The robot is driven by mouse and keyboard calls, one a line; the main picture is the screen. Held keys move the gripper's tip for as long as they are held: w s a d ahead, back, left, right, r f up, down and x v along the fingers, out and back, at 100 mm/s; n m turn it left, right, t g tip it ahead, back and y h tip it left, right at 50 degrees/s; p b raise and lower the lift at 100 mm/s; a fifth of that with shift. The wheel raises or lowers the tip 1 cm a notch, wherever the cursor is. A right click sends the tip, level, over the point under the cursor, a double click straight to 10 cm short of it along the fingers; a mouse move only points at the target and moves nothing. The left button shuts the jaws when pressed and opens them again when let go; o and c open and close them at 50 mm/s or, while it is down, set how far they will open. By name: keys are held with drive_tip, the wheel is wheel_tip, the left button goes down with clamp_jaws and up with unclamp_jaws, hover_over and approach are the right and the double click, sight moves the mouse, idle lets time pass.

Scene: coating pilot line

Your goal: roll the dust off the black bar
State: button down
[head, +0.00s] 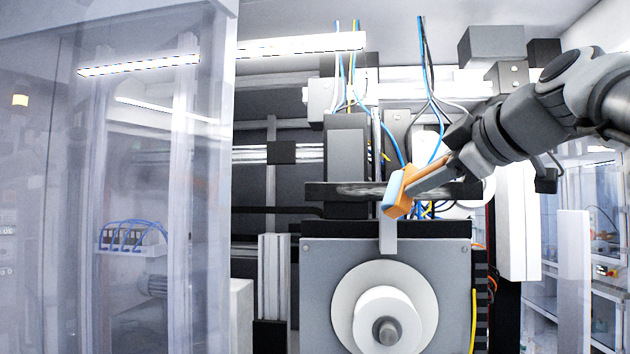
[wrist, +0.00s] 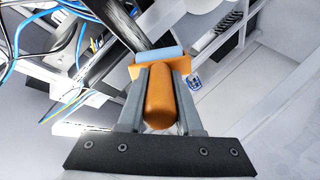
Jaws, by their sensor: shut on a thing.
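The black bar (head: 325,192) runs level across the machine in the head view, with a pale dusty streak along its middle. In the wrist view the bar (wrist: 112,22) comes in from the top, streaked grey, and passes behind the roller. My gripper (head: 423,182) is shut on the orange handle of a roller, seen between the fingers in the wrist view (wrist: 160,98).
A grey housing with a white spool (head: 388,303) stands below the bar. Blue and yellow cables (head: 431,90) hang behind and above it. A clear panel (head: 190,250) fills the left side. A white post (head: 517,225) stands at right.

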drive_tip(key=s+d+p, duration=0.2)
drive_tip(key=d, duration=0.9)
idle(0.8)
drive_tip(key=shift+w+a+r+b, duration=0.3)
drive_tip(key=shift+w+a+b, duration=0.75)
drive_tip(key=shift+a, duration=4.2)
drive_tip(key=shift+w+a+r+b, duration=0.3)
drive_tip(key=shift+a+b, duration=1.3)
drive_tip(key=shift+a, duration=3.65)
drive_tip(key=shift+s+d+r+p, duration=0.15)
drive_tip(key=shift+s+d+p, duration=0.25)
drive_tip(key=shift+d, duration=1.3)
drive_tip(key=shift+s+d+r+p, duration=0.15)
drive_tip(key=shift+s+d, duration=0.4)
drive_tip(key=shift+d, duration=1.2)
drive_tip(key=shift+s+d+r+p, duration=0.15)
drive_tip(key=shift+s+d+p, duration=0.25)
drive_tip(key=shift+d, duration=1.3)
